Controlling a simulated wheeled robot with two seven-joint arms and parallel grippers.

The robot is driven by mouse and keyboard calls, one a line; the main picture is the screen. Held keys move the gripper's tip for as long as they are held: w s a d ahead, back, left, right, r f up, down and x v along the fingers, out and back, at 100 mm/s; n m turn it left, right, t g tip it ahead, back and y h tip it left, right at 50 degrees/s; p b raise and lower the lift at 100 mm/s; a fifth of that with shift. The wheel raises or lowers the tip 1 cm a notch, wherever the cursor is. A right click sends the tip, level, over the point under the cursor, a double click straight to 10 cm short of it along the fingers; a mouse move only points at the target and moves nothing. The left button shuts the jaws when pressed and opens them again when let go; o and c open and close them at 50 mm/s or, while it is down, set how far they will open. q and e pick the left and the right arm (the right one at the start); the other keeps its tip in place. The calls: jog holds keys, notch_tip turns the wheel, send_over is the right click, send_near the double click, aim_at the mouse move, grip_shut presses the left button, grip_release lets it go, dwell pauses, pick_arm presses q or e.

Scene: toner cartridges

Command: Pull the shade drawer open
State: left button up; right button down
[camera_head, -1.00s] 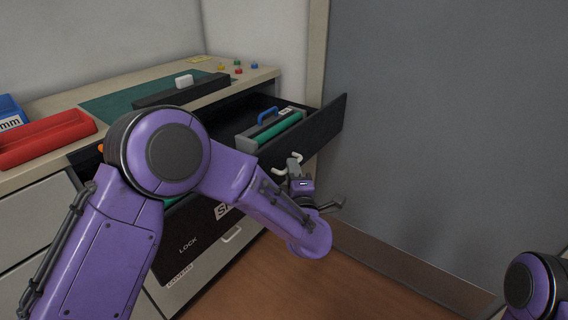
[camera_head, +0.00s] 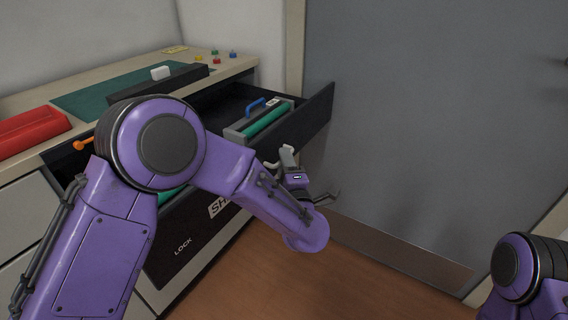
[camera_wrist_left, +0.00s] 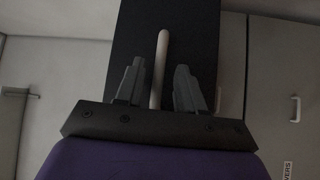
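The shade drawer (camera_head: 318,112) stands pulled out of the cabinet. Its black front carries a partly hidden label starting "SH" and the word "LOCK". My left arm covers much of the front. My left gripper (camera_head: 288,158) is at the drawer's pale handle (camera_head: 268,164). In the left wrist view the two grey fingers of this gripper (camera_wrist_left: 158,88) stand apart on either side of the upright handle bar (camera_wrist_left: 160,62). Gaps show between bar and fingers. My right gripper is out of view; only part of my right arm shows at the lower right.
Inside the drawer lies a grey and green cartridge (camera_head: 262,120) with a blue handle. A grey door (camera_head: 430,130) stands to the right. Brown floor (camera_head: 300,285) is clear in front.

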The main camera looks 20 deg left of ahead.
pick_arm(q)
jog(key=v, duration=1)
jog(key=shift+s, duration=0.25)
jog(key=shift+d, duration=0.1)
